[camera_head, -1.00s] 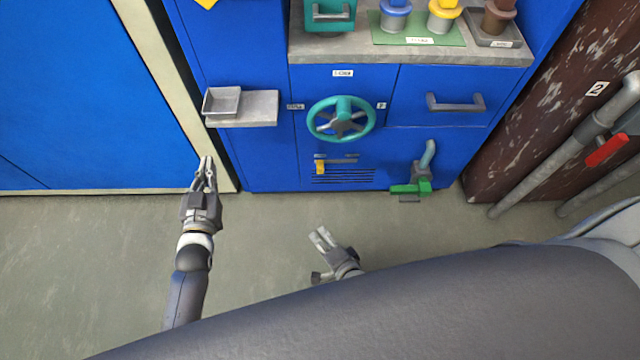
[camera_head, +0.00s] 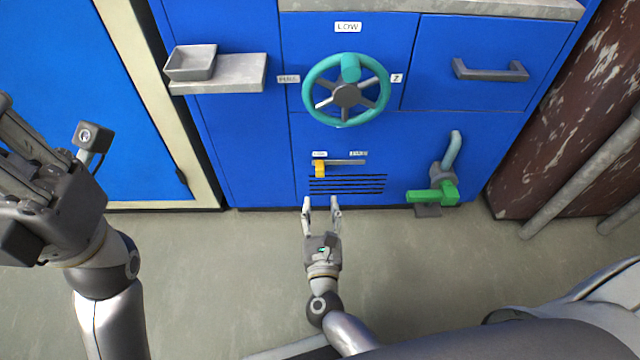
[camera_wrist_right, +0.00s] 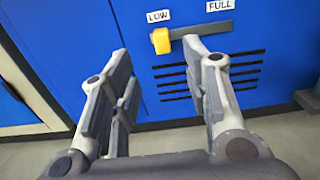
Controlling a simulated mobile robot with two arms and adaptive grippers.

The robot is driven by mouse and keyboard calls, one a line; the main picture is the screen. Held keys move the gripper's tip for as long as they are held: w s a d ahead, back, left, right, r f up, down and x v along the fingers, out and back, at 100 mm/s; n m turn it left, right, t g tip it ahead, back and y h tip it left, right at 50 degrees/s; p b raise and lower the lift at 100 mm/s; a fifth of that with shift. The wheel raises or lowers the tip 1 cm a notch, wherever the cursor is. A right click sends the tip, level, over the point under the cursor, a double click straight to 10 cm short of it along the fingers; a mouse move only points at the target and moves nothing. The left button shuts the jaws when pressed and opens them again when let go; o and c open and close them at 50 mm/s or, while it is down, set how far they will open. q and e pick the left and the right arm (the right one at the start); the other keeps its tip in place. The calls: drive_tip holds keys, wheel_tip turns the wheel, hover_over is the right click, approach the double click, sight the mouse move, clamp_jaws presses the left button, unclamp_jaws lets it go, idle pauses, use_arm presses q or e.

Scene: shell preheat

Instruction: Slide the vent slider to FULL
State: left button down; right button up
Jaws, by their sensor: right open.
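The vent slider has a yellow knob (camera_head: 319,169) at the left end of a grey horizontal slot (camera_head: 345,162), low on the blue cabinet. In the right wrist view the knob (camera_wrist_right: 161,41) is under the LOW label (camera_wrist_right: 158,16); the FULL label (camera_wrist_right: 220,6) is above the slot to the right. My right gripper (camera_head: 321,203) is open and empty, just in front of and below the knob. In the wrist view the knob appears between its fingertips, apparently without contact. My left gripper (camera_head: 30,150) is at the left edge, partly cut off; its finger gap is unclear.
Black vent slits (camera_head: 347,184) lie below the slot. A teal handwheel (camera_head: 346,91) is above it. A green-handled valve (camera_head: 433,194) sticks out at the right. A grey shelf with a tray (camera_head: 218,75) juts out at the left. The floor in front is clear.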

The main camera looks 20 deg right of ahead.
sight(320, 171)
drive_tip(key=b+x, duration=0.2)
drive_tip(key=x, duration=0.8)
drive_tip(key=shift+w+d, duration=0.1)
drive_tip(key=shift+w, duration=0.3)
clamp_jaws()
